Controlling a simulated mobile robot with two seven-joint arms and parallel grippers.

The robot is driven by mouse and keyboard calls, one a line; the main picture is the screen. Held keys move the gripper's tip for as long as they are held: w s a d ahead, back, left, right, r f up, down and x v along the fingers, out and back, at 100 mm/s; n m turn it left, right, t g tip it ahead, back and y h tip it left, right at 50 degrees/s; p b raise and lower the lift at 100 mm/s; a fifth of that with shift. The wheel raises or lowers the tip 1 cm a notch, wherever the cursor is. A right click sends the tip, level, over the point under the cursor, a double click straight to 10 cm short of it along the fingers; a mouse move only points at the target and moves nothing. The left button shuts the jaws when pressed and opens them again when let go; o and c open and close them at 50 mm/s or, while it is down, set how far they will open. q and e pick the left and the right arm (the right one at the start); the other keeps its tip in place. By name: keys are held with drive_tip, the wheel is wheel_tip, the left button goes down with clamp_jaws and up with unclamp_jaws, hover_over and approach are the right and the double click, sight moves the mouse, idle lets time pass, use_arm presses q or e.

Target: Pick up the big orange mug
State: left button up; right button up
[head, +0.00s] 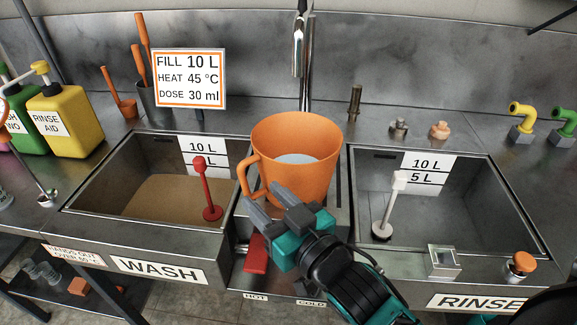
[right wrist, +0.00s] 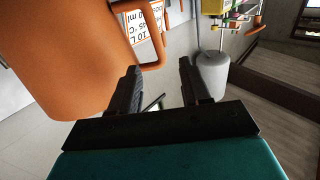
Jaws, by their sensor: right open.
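The big orange mug (head: 312,140) stands upright between the two sinks, below the tap, with something pale inside it. Its handle (head: 245,176) points to the left. My right gripper (head: 262,210) is in front of the mug's lower left part, near the handle, and hides some of its base. In the right wrist view the mug (right wrist: 55,60) fills the upper left, with its handle just beyond the fingers. The two fingers of my right gripper (right wrist: 160,85) are apart with nothing between them. My left gripper is not in view.
The wash sink (head: 100,208) on the left holds brownish liquid and a red plug lever (head: 205,185). The rinse sink (head: 460,235) on the right has a white-topped lever (head: 390,205). The tap (head: 300,50) hangs behind the mug. A sign (head: 189,78) stands at the back left.

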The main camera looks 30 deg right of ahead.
sight(244, 177)
drive_tip(key=w, duration=0.3)
drive_tip(key=w+a, duration=0.1)
drive_tip(key=w, duration=0.2)
drive_tip(key=w+a, duration=0.1)
drive_tip(key=w, duration=0.2)
drive_tip(key=shift+w, duration=0.4)
clamp_jaws()
drive_tip(key=shift+f, duration=0.1)
idle(0.9)
